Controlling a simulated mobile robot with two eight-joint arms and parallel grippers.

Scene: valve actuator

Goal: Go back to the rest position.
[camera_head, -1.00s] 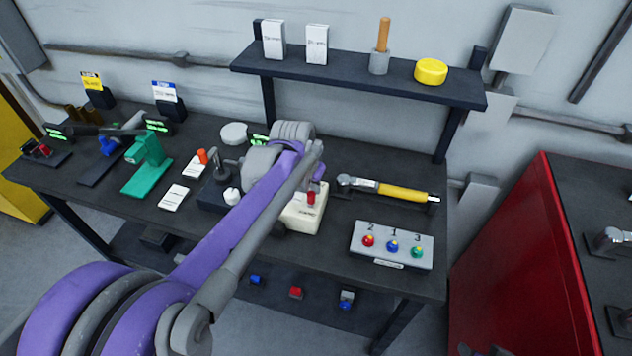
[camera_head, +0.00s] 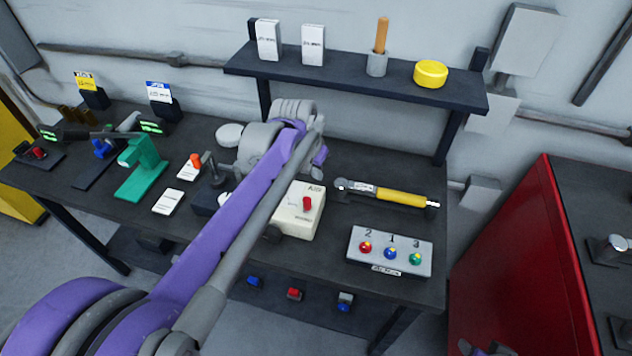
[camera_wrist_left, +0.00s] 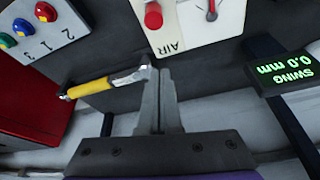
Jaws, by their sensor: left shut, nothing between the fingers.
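My left arm reaches in from the lower left in the head view, over the workbench (camera_head: 320,262). Its wrist end (camera_head: 318,160) is above the back of the bench, beyond the white AIR box (camera_head: 293,222), and its fingers are hidden there. In the left wrist view my left gripper (camera_wrist_left: 159,72) has its two fingers together with nothing between them. Its tips appear between the AIR box (camera_wrist_left: 190,20) and the yellow-handled wrench (camera_wrist_left: 90,88); I cannot tell the height gap.
The wrench (camera_head: 400,197) lies right of the AIR box, behind the button panel (camera_head: 390,268). A green stand (camera_head: 142,178) and digital displays are at left. A shelf (camera_head: 350,82) hangs above the bench. A red cabinet (camera_head: 515,260) stands at right.

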